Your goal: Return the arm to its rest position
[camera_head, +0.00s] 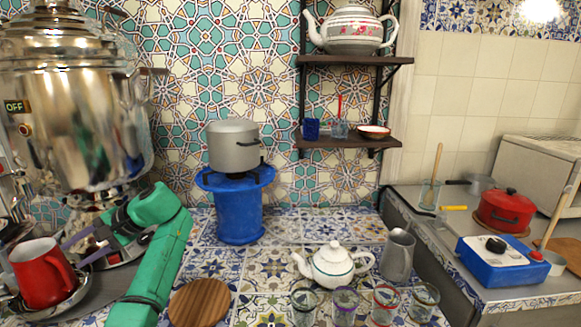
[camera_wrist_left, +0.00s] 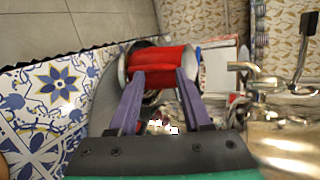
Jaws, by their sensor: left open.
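My left arm is green and comes in from the left in the head view. Its gripper (camera_head: 74,252), with purple fingers, is open beside a red mug (camera_head: 40,275). The mug stands in a metal dish on a dark round tray below the samovar (camera_head: 75,105). In the left wrist view the open fingertips (camera_wrist_left: 160,75) point at the red mug (camera_wrist_left: 163,62), which lies just beyond and between them. I cannot tell whether they touch it. The samovar's tap (camera_wrist_left: 245,68) shows at the right of that view. My right gripper is not in view.
A wooden round board (camera_head: 199,303), white teapot (camera_head: 333,266), grey pitcher (camera_head: 397,256) and several glasses stand on the tiled table. A pot (camera_head: 233,145) sits on a blue stand (camera_head: 239,213) behind. Shelves (camera_head: 345,60) hang above. A counter with a red pot (camera_head: 505,211) is at right.

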